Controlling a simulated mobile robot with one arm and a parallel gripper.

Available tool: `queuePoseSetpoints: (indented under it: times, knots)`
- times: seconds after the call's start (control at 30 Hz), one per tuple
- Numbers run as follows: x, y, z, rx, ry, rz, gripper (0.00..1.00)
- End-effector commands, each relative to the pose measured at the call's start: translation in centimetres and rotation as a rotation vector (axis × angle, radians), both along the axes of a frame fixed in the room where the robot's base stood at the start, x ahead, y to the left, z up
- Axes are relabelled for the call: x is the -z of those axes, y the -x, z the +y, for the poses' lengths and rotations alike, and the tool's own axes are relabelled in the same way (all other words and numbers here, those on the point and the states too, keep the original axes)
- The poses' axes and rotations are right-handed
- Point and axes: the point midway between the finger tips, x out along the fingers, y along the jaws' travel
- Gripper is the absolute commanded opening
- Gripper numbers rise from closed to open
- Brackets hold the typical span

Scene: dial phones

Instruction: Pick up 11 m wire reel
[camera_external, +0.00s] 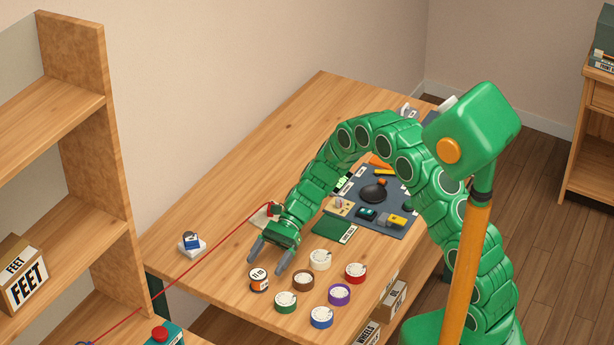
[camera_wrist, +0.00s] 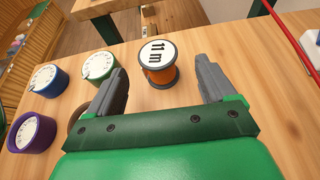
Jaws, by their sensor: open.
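The 11 m wire reel (camera_wrist: 158,62) has a white top label reading "11 m", an orange winding and dark flanges. It stands upright on the wooden table, and in the external view the reel (camera_external: 259,280) is near the table's front left part. My gripper (camera_external: 268,262) is open above the table, with its grey fingers pointing toward the reel. In the wrist view my gripper (camera_wrist: 160,85) has one finger on each side of the reel's line, with the reel between and slightly beyond the fingertips. Nothing is held.
Several dial reels stand close by: brown (camera_external: 303,280), green (camera_external: 286,301), white (camera_external: 320,259), red (camera_external: 355,272), purple (camera_external: 339,294) and blue (camera_external: 321,317). A red cord (camera_external: 190,270) runs left of my gripper. A dark mat (camera_external: 395,222) with parts lies behind.

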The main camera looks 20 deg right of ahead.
Motion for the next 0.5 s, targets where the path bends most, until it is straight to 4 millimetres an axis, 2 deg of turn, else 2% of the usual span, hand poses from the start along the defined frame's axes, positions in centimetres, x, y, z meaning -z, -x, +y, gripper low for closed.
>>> queuePoseSetpoints:
  times: [0.27, 0.5]
  knots:
    - [0.9, 1.4, 1.2, -0.002, 0.001, 0.002, 0.84]
    - [2.2, 3.5, 3.2, -0.006, 0.001, 0.002, 0.84]
